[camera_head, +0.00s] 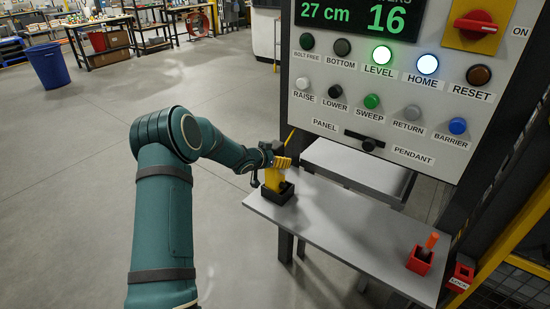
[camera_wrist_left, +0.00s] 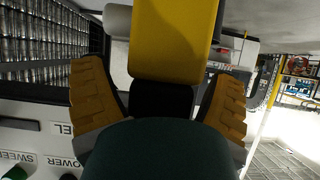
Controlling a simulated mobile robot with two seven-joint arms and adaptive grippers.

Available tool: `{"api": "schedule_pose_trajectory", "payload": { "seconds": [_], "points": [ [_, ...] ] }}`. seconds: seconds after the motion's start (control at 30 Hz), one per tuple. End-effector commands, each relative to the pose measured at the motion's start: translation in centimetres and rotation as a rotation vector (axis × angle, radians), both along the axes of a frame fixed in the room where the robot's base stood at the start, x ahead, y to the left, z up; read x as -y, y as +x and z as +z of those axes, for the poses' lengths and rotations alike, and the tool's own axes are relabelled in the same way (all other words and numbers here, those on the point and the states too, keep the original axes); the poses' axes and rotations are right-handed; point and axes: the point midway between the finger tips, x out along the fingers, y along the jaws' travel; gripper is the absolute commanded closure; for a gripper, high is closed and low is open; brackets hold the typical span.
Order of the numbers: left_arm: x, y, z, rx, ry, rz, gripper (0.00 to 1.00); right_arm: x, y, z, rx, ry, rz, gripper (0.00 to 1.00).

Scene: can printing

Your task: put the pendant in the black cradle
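The yellow pendant (camera_head: 272,179) stands upright with its lower end in the black cradle (camera_head: 279,195), at the far left end of the grey shelf. My left gripper (camera_head: 281,163) is at the pendant's upper part. In the left wrist view, the pendant (camera_wrist_left: 172,40) shows as a yellow body with a black part. The fingers of my left gripper (camera_wrist_left: 165,92) lie on either side of it, spread, with a visible gap on the left side. The cradle is not clear in the wrist view. My right gripper is not in view.
The grey shelf (camera_head: 345,228) is clear in its middle. A red holder (camera_head: 419,260) with an orange-handled item stands at its right end. The control panel (camera_head: 400,95) with buttons and a PANEL/PENDANT switch (camera_head: 366,144) rises behind. A yellow-framed mesh fence (camera_head: 515,265) stands at the right.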

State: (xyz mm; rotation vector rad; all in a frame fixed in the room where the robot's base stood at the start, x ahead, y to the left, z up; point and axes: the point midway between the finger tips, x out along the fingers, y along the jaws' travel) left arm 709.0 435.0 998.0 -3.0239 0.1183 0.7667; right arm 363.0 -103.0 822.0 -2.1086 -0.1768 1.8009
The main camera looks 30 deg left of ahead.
Motion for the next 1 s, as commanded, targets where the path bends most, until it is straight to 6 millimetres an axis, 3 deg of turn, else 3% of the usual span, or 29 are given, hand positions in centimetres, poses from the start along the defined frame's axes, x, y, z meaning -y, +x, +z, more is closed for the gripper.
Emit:
{"api": "schedule_pose_trajectory", "payload": {
  "seconds": [0.37, 0.8, 1.0],
  "points": [
    [-0.2, -0.8, 0.8, 0.0, 0.0, 0.001, 0.14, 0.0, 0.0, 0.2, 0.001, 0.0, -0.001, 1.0],
    [-0.7, -8.2, 4.8, 0.0, 0.0, 0.002, 0.14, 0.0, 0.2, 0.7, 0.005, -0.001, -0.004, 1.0],
    [-0.8, -10.1, 5.8, 0.001, 0.0, 0.0, 0.14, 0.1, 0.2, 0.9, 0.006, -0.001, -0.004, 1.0]
  ]
}}
